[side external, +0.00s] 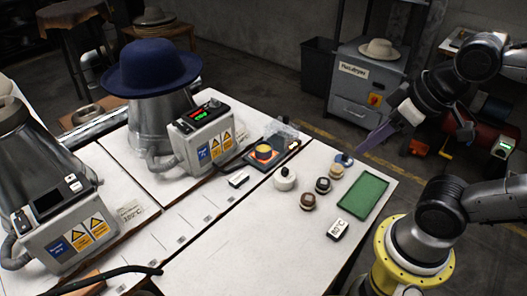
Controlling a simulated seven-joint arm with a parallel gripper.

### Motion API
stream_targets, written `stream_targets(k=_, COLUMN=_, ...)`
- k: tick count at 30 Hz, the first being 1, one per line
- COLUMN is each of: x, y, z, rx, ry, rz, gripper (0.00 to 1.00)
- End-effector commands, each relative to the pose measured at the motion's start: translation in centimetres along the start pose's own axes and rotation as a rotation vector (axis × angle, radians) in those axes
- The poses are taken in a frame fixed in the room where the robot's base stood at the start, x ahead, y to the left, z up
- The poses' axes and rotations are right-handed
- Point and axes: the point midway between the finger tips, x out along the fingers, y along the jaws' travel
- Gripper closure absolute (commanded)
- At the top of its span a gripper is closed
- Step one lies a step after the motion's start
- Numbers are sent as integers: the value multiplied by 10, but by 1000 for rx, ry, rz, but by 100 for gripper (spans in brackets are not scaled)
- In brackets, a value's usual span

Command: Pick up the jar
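A squat white round jar (285,181) with a small dark knob on top stands upright on the white table, left of a group of small round pieces. I take it for the jar, though the view is small. My gripper (362,148) hangs above the table's far right edge, its purple-grey fingers pointing down and left. It is to the right of the white jar and clearly apart from it. The fingers overlap in this view, so their opening is hidden. Nothing is seen held in them.
A small blue-topped piece (343,160) is close to my fingertips. Brown, black and tan round pieces (308,201) stand near the jar. A green tray (363,195) and a labelled block (338,230) lie right. A blue hat (152,66) sits on a press. The front table is clear.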

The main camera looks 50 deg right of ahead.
Motion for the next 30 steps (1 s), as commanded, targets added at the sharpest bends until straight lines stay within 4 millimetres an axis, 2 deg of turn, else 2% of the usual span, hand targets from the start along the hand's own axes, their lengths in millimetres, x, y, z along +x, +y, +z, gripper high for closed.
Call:
stream_targets(k=1, x=0, y=0, z=0, rx=0, ry=0, rz=0, gripper=44)
stream_targets(k=6, x=0, y=0, z=0, rx=0, ry=0, rz=0, gripper=14)
stream_targets(k=9, x=0, y=0, z=0, rx=0, ry=0, rz=0, gripper=0)
stream_targets(k=17, x=0, y=0, z=0, rx=19, ry=0, rz=0, gripper=0)
stream_targets(k=22, x=-5, y=0, z=-3, rx=170, ry=0, rz=0, gripper=0)
stream_targets(k=26, x=-21, y=0, z=-31, rx=360, ry=22, rz=-4, gripper=0)
stream_targets(k=30, x=-29, y=2, z=-74, rx=582, ry=0, rz=4, gripper=0)
